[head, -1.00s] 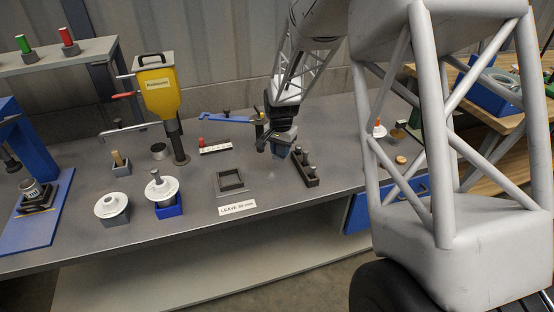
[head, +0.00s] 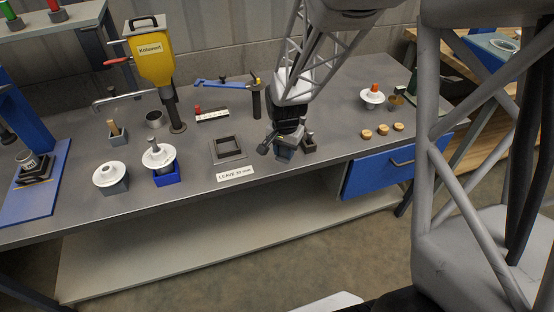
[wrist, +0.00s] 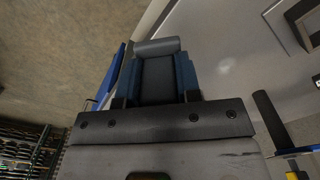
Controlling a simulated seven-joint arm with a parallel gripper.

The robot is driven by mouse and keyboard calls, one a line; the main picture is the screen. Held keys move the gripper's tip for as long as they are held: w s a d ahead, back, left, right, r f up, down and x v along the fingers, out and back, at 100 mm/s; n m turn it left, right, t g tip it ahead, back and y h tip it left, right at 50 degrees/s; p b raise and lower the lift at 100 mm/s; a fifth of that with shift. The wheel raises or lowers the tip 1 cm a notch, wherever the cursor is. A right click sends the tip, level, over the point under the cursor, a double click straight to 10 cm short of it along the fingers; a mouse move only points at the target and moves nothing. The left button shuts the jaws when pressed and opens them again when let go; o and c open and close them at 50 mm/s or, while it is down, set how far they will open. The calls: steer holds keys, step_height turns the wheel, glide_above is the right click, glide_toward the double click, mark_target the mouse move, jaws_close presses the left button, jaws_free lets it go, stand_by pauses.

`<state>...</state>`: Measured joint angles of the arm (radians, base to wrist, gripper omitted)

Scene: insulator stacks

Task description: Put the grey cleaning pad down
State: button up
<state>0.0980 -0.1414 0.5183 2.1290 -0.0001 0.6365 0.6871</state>
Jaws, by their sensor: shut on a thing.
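My gripper (wrist: 158,85) is shut on the grey cleaning pad (wrist: 158,72). In the wrist view the pad is a dark grey block with a rounded, lighter grey end, held between two blue fingers.
A square dark frame (head: 228,158) and a "LEAVE 30 mm" label (head: 235,173) lie to the left. Several cork discs (head: 382,130) lie to the right, above a blue drawer (head: 380,172). Bench between is clear.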

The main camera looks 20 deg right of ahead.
steer(key=s+a+f, duration=0.1)
steer(key=s, duration=0.9)
steer(key=shift+a+f, duration=0.25)
steer(key=shift+a, duration=0.05)
steer(key=shift+w, duration=0.15)
steer(key=w, duration=0.5)
steer(key=w+d+f, duration=0.1)
steer(key=w, duration=0.9)
steer(key=shift+w+d+f, duration=0.15)
steer(key=shift+w+f, duration=0.1)
steer(key=shift+w, duration=0.1)
steer(key=shift+f, duration=1.75)
steer(key=shift+f, duration=0.1)
steer(key=o, duration=0.9)
